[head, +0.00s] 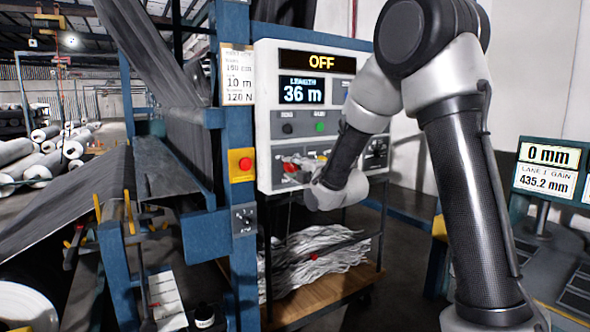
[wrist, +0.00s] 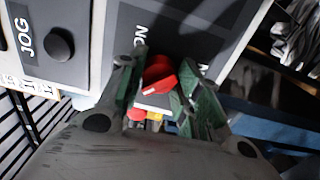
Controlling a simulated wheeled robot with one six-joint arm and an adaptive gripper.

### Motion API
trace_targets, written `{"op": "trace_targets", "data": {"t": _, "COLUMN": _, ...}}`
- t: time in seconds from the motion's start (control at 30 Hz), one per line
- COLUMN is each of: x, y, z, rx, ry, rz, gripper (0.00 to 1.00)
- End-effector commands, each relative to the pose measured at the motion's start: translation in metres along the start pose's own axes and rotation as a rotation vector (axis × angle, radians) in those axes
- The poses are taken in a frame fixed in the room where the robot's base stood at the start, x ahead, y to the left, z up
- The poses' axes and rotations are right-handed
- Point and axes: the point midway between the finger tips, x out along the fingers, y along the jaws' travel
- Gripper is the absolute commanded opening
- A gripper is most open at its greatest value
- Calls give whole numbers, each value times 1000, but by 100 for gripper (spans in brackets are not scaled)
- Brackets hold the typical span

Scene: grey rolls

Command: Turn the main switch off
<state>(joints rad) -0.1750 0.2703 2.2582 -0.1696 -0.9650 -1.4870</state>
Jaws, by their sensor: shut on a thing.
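The control panel (head: 265,130) is a light grey box on a blue frame, and its top display (head: 310,62) reads OFF. The main switch, a red knob (wrist: 157,76), sits on a dark plate low on the panel. In the wrist view my gripper (wrist: 158,82) has its green-grey fingers on both sides of the red knob, shut on it. A white mark shows on the knob's face. The letters "ON" show on the plate beside it. In the head view my gripper (head: 300,165) is at the panel's lower left and my wrist partly covers that area.
A black JOG knob (wrist: 58,45) is left of the switch in the wrist view. A red emergency button (head: 245,164) on a yellow plate is on the blue post. A shelf (head: 325,298) with crumpled grey material stands below the panel.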

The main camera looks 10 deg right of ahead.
Motion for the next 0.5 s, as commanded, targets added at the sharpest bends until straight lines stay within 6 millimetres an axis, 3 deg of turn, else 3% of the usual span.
{"op": "trace_targets", "data": {"t": 0.37, "x": 0, "y": -1, "z": 0, "rx": -3, "ry": 1, "rz": -3, "gripper": 10}}
{"op": "trace_targets", "data": {"t": 0.4, "x": 0, "y": -1, "z": 0, "rx": -3, "ry": 1, "rz": -3, "gripper": 39}}
{"op": "trace_targets", "data": {"t": 0.5, "x": 0, "y": -1, "z": 0, "rx": -2, "ry": 1, "rz": -2, "gripper": 55}}
